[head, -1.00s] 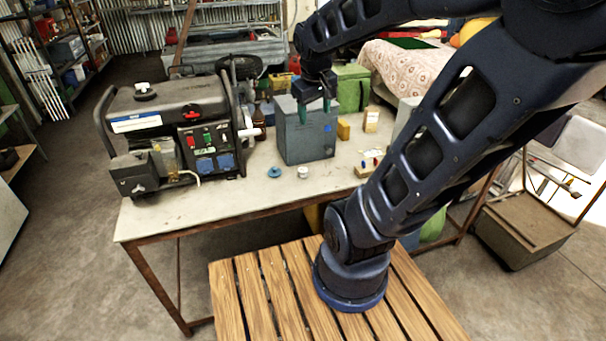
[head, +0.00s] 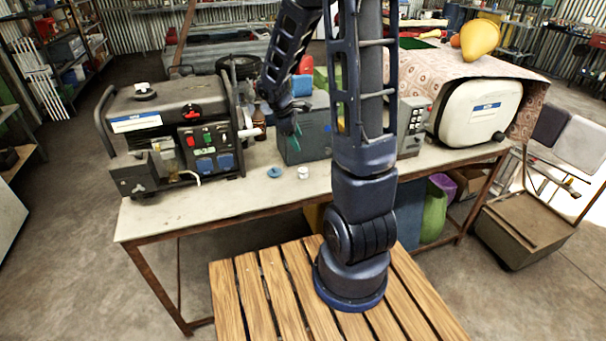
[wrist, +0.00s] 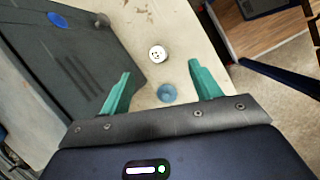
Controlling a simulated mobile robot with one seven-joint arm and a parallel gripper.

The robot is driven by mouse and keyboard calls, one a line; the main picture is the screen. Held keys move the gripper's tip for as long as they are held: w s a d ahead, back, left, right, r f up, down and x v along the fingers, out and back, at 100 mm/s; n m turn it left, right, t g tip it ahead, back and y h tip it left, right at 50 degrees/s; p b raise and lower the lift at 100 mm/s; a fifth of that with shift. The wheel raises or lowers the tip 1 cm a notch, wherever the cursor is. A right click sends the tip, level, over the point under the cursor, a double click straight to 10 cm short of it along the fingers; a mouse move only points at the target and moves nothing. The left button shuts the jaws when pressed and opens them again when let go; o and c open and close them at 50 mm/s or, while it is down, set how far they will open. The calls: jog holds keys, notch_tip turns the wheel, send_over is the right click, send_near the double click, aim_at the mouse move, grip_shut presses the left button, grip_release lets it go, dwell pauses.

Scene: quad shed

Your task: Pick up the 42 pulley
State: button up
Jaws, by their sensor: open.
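Two small round parts lie on the pale bench top. One is a blue disc (head: 275,172) with a raised middle; it also shows in the wrist view (wrist: 167,93). The other is a white round piece (head: 303,172) to its right, with small dark holes in its face in the wrist view (wrist: 157,53). No "42" mark is readable, so I cannot tell which is the pulley. My gripper (head: 284,135) is open and empty above the bench. In the wrist view its green fingers (wrist: 159,70) spread either side of the blue disc, which appears beyond and below them.
A grey box (head: 292,151) with a blue spot stands just behind the small parts, close to my gripper. A generator (head: 165,130) fills the bench's left side. A grey keypad unit (head: 413,125) and a white appliance (head: 478,112) stand right. The bench (head: 240,200) front is clear.

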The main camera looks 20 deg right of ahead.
aim_at(302, 170)
jog(key=f+n, duration=0.1)
jog(key=f, duration=0.3)
jog(key=w+f+n, duration=0.1)
jog(key=f, duration=0.3)
jog(key=w+d+f+n, duration=0.1)
jog(key=f, duration=0.3)
jog(key=shift+w+f+g+h, duration=0.15)
jog(key=shift+w+g+h, duration=0.1)
jog(key=shift+g+h, duration=0.05)
jog(key=shift+w+x, duration=0.15)
jog(key=shift+x, duration=1.15)
jog(key=shift+w+x, duration=0.15)
jog(key=shift+x, duration=1.2)
jog(key=c, duration=1.1)
